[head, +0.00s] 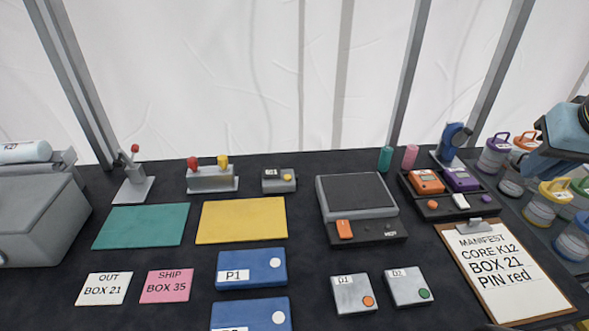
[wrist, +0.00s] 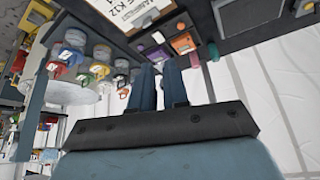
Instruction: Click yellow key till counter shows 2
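A small dark grey box (head: 270,187) stands on the black table, behind the yellow mat. On its top are a yellow key (head: 288,177) and a small white counter display (head: 271,173) whose digits are too small to read surely. Part of my blue arm shows at the right edge of the head view, far from this box. In the wrist view my gripper (wrist: 159,68) shows two blue fingers with a narrow gap and nothing between them. I cannot pick out the counter box in the wrist view.
A grey stand with red and yellow knobs (head: 211,182) is left of the counter box. A scale (head: 362,234) stands to its right. A tray with orange and purple devices (head: 428,211), a clipboard (head: 537,299) and lidded jars (head: 547,203) lie farther right. A yellow mat (head: 240,222) lies in front.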

